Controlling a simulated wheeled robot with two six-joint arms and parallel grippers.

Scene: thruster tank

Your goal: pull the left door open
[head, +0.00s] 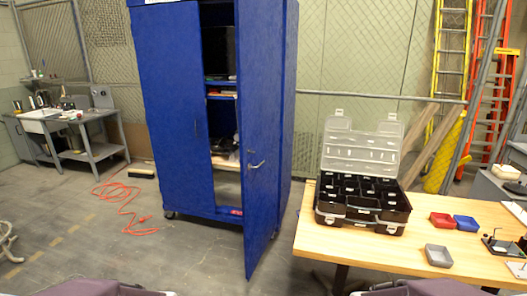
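A tall blue metal cabinet (288,100) stands on casters in the middle of the view. Its left door (170,110) looks shut, lying flat across the left part of the front. The right door (262,120) is swung open towards me and has a silvery handle (256,164). Between the doors, shelves with several small items (222,94) show; the rest of the inside is hidden. Only parts of my arms show at the bottom edge. Neither gripper is in view.
A wooden table (350,248) at the right holds an open black organizer case (362,205) and small red, blue and grey trays. An orange cord (122,200) lies on the floor left of the cabinet. Open floor (190,260) lies before the left door.

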